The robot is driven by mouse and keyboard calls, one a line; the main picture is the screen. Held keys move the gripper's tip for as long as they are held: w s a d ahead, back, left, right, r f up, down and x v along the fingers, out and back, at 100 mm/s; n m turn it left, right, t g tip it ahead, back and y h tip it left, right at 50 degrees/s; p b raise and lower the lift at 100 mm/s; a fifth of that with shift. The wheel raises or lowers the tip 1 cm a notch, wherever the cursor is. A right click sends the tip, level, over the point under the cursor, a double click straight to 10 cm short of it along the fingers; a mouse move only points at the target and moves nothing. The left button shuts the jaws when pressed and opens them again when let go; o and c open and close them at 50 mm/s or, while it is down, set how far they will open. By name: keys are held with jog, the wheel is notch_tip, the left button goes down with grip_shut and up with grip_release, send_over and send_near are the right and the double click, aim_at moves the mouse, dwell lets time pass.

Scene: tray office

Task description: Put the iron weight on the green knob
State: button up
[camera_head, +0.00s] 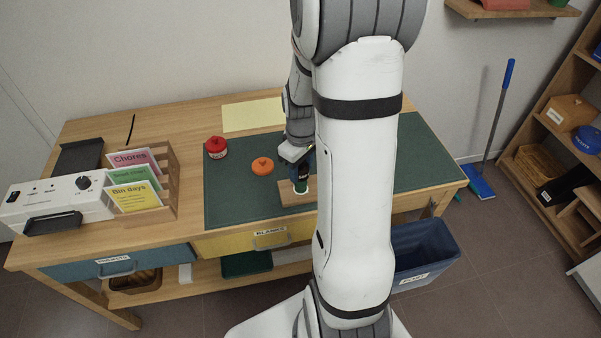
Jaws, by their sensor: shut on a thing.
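My gripper (299,170) points down over the right part of the green mat, in front of the table's back edge. It is shut on a dark thing, likely the iron weight, but the arm and fingers hide most of it. Directly below is a small green and white thing (300,188), likely the green knob, on a wooden board (285,199). I cannot tell whether the held thing touches it.
An orange knob-like piece (262,166) and a red lidded pot (216,147) stand left of my gripper on the green mat (225,205). A card rack (166,190) and a white control box (60,199) are farther left. A blue bin (425,248) stands at right.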

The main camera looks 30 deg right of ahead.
jog(key=shift+f, duration=1.1)
jog(key=shift+f, duration=0.1)
jog(key=o, duration=1.3)
jog(key=shift+o, duration=0.2)
